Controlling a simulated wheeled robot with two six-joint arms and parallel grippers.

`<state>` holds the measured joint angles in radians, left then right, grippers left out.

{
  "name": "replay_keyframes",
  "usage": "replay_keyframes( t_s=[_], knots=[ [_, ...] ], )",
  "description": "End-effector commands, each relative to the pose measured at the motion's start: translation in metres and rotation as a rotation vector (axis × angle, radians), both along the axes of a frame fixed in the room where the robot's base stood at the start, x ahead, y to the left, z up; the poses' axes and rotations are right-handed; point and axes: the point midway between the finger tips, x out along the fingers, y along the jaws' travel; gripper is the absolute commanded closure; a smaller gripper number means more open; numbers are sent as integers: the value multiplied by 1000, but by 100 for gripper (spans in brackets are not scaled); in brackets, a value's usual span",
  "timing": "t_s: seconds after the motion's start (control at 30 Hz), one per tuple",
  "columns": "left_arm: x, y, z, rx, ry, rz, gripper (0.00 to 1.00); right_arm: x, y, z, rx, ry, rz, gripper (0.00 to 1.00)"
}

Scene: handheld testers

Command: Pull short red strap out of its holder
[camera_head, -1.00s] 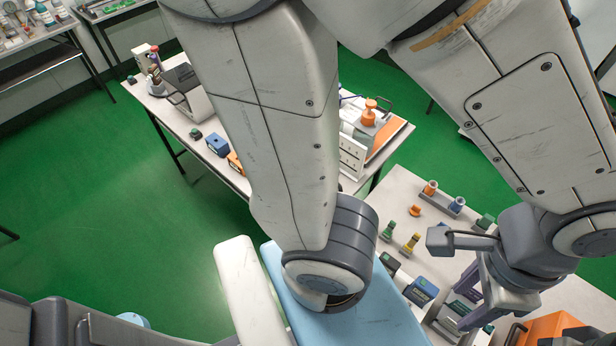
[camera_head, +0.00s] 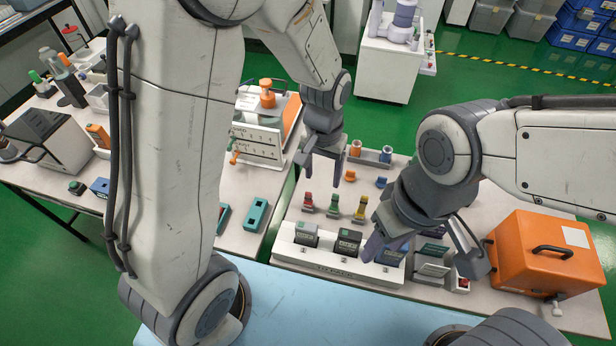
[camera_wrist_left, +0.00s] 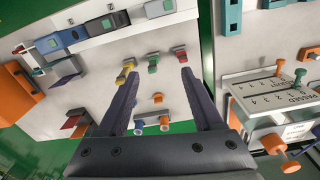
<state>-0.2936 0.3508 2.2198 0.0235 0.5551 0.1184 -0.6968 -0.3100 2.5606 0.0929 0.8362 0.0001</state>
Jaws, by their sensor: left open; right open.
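A short red piece, likely the red strap (camera_head: 308,202), stands upright in its small holder on the right-hand table, left of a green piece (camera_head: 334,204) and a yellow piece (camera_head: 360,207). The red strap also shows in the left wrist view (camera_wrist_left: 180,52), just beyond the right-hand fingertip. My left gripper (camera_head: 323,178) is open and empty, above and slightly behind this row; its fingers also show in the left wrist view (camera_wrist_left: 160,72). My right gripper (camera_head: 422,252) is open, over the front of the table; whether its fingers touch anything there is unclear.
A white rack (camera_head: 330,268) with several dark testers stands in front of the row. Behind it are an orange and a blue spool (camera_head: 385,154). An orange case (camera_head: 545,255) stands at right. A white panel box (camera_head: 257,143) is at left.

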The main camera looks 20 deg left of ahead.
Motion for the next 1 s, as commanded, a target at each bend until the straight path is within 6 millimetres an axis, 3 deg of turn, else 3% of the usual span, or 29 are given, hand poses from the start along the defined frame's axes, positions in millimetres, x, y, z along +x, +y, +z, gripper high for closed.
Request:
replay_keyframes(
  t_s=[0.03, 0.2, 0.47, 0.8, 1.0],
  knots=[
    [13, 13, -36, 6, 11, 48, 32, 0, 0, -18, 0, 0, 0, 50],
    [38, 38, -83, 14, 14, 136, 32, 0, 0, -32, 1, -1, 1, 50],
    [43, 45, -109, 16, 16, 160, 32, 0, 0, -31, 1, -1, 1, 50],
    [42, 45, -168, 17, 18, 159, 32, 0, 0, -26, 1, -1, 1, 50],
    [42, 45, -190, 16, 15, 159, 32, 0, 0, -24, 1, -1, 1, 50]
  ],
)
